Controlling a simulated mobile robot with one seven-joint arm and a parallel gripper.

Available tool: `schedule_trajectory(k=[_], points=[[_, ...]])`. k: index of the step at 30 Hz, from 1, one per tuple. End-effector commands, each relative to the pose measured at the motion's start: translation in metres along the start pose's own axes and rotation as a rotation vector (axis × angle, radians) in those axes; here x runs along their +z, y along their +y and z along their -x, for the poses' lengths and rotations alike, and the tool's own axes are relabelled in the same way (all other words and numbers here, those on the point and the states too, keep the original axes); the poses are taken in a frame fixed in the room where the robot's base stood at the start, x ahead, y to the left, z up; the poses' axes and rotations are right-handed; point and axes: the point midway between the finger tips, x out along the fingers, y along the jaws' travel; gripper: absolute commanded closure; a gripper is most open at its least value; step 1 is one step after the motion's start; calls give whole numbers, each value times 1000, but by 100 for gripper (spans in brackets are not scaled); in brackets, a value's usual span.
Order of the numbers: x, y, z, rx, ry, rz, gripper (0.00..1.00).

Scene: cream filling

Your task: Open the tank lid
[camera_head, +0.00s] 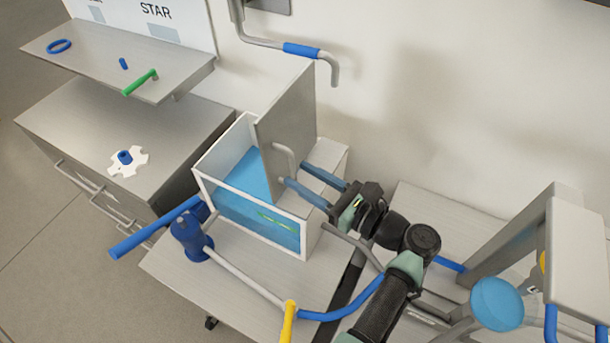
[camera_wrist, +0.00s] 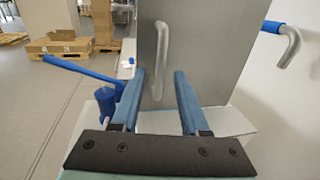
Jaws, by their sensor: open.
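The tank (camera_head: 306,238) is a white-framed box with clear walls and blue liquid inside, standing on a grey table. Its grey metal lid (camera_head: 288,112) stands upright, raised off the opening, and also shows in the wrist view (camera_wrist: 215,45). A bent metal handle (camera_wrist: 161,45) sits on the lid's face toward my gripper; it also shows in the head view (camera_head: 281,155). My gripper (camera_head: 296,174) is open, with blue fingers pointing at the lid. In the wrist view the handle appears between the fingertips (camera_wrist: 160,74); I cannot tell whether they touch it.
A blue lever and valve (camera_head: 190,235) stand at the tank's front left. A pipe with a blue sleeve (camera_head: 302,50) hangs from the wall above. A yellow-handled pipe (camera_head: 289,320) lies in front. A cabinet (camera_head: 70,130) stands left, and a metal frame (camera_head: 515,235) stands right.

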Motion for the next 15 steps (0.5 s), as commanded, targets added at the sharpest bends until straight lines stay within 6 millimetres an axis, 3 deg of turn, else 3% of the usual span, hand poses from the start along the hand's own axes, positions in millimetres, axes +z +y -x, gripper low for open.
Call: schedule_trajectory(k=[5,15], points=[[-2,-1,22,-6,1,1,55],[-2,-1,96,-6,0,2,55]])
